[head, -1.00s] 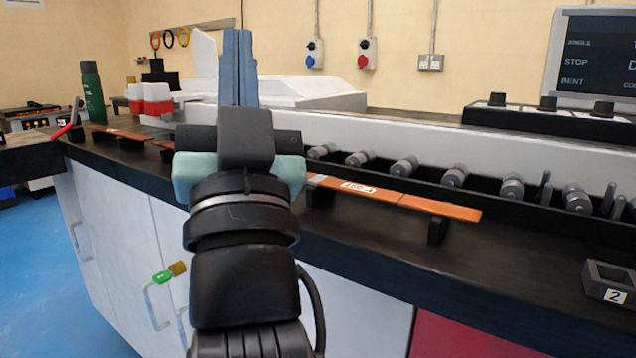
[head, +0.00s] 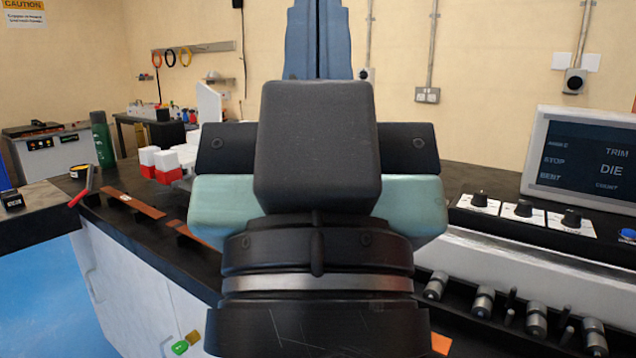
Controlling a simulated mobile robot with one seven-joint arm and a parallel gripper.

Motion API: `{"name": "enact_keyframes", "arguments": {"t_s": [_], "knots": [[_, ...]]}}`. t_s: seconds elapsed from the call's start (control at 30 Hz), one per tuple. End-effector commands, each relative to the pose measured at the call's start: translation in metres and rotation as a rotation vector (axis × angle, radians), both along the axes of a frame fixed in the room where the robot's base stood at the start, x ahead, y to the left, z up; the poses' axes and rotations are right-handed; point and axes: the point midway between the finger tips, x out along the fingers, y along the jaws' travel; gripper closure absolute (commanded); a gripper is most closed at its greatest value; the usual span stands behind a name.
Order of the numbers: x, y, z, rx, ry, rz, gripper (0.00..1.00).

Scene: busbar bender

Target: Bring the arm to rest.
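My gripper (head: 318,40) points up in the middle of the head view, close to the camera. Its two blue fingers stand side by side with only a thin dark line between them, and nothing shows between them. Their tips are cut off by the top edge of the picture. My wrist and the gripper's body hide the middle of the bench and most of the machine behind.
Copper bars (head: 134,204) lie on the black bench at left, near a green bottle (head: 102,140) and red-and-white blocks (head: 166,164). A control panel with a screen (head: 578,160) stands at right, above a row of rollers (head: 536,318). Blue floor shows at lower left.

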Motion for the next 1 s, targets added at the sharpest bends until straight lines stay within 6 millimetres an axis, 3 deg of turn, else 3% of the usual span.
{"name": "enact_keyframes", "arguments": {"t_s": [0.03, 0.3, 0.5, 0.7, 1.0], "knots": [[0.000, 0.000, 0.032, 0.000, 0.000, 0.000, 1.00], [0.000, 0.000, 0.113, 0.000, 0.000, 0.001, 1.00], [0.000, 0.000, 0.160, 0.000, 0.000, 0.001, 1.00], [0.000, 0.001, 0.177, 0.000, 0.000, 0.001, 1.00], [0.000, 0.001, 0.175, 0.000, 0.000, 0.001, 1.00]]}}
